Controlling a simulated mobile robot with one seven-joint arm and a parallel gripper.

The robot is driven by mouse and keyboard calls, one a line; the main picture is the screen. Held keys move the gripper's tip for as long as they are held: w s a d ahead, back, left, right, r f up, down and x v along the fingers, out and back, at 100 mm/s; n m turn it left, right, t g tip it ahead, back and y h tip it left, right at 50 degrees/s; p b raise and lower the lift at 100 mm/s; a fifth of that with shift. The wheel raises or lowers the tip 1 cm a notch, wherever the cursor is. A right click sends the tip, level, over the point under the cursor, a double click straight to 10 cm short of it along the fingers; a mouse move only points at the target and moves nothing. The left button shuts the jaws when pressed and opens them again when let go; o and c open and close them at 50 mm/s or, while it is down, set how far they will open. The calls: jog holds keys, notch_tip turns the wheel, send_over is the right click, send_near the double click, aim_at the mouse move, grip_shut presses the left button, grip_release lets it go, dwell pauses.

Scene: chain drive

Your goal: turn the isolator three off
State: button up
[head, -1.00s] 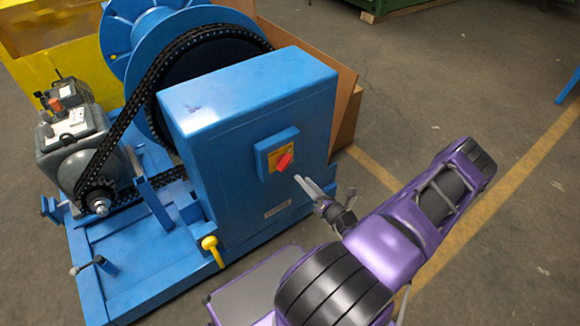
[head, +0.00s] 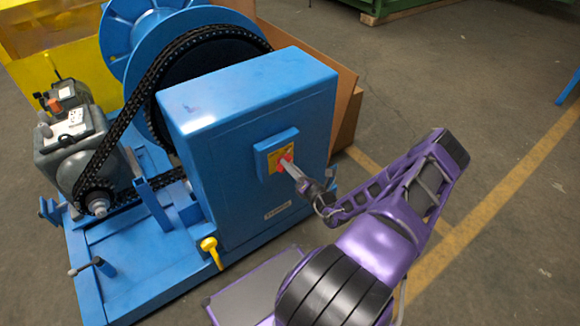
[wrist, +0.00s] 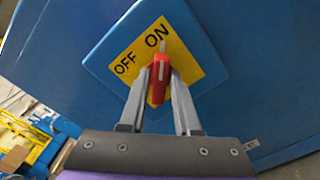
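The isolator is a blue square box with a yellow plate (wrist: 188,62) marked ON and OFF, on the front of the tall blue cabinet (head: 230,150). Its red handle (wrist: 159,84) points up toward the ON mark in the wrist view, with the OFF mark to the left. My gripper (wrist: 159,76) is at the isolator, one finger on each side of the red handle. The fingers look parted, with the handle between them; contact is hard to tell. In the head view the fingertips (head: 289,165) reach the handle and partly cover it.
A yellow lever (head: 210,247) sticks out low on the cabinet's front left. A chain (head: 135,110) runs from a grey motor (head: 72,145) to a large wheel behind the cabinet. Floor to the right is clear.

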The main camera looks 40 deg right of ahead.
grip_shut()
jog(key=shift+n, duration=0.3)
jog(key=n+p, duration=0.2)
jog(key=n, duration=0.3)
jog(key=n+p, duration=0.1)
jog(key=n, duration=0.5)
jog(key=n+p, duration=0.2)
jog(key=n, duration=0.4)
jog(key=shift+a+f+p, duration=0.15)
jog(key=shift+a+p, duration=0.15)
jog(key=shift+a, duration=0.1)
jog(key=shift+s+n, duration=0.1)
jog(key=shift+n, duration=0.2)
jog(key=shift+o, duration=2.1)
grip_release()
